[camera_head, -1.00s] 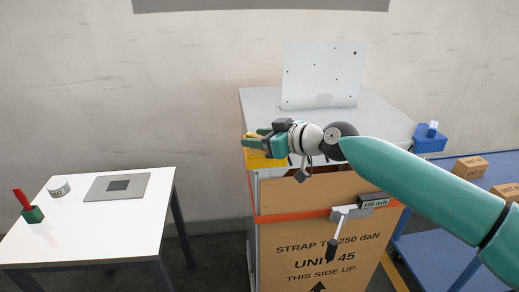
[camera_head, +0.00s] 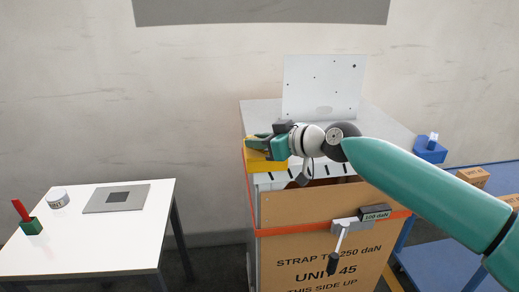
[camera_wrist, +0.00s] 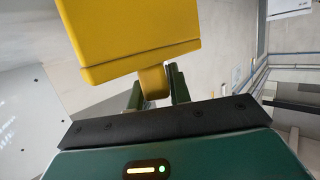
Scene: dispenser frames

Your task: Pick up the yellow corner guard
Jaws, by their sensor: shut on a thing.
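The yellow corner guard (camera_head: 262,162) is at the near left top corner of the large carton unit (camera_head: 320,262) in the head view. In the wrist view the yellow corner guard (camera_wrist: 130,35) fills the upper left, with a narrower yellow part reaching down between my fingers. My gripper (camera_head: 258,143) is shut on the guard. In the wrist view my gripper's fingers (camera_wrist: 153,88) stand on either side of that narrow part. Whether the guard touches the carton's corner is hard to tell.
An orange strap (camera_head: 300,228) with a tensioner marked 100 daN (camera_head: 374,213) runs round the carton. A white table (camera_head: 100,240) at left bears a grey plate, a jar and a red-handled thing in a green block. A blue cart (camera_head: 440,265) with small boxes stands at right.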

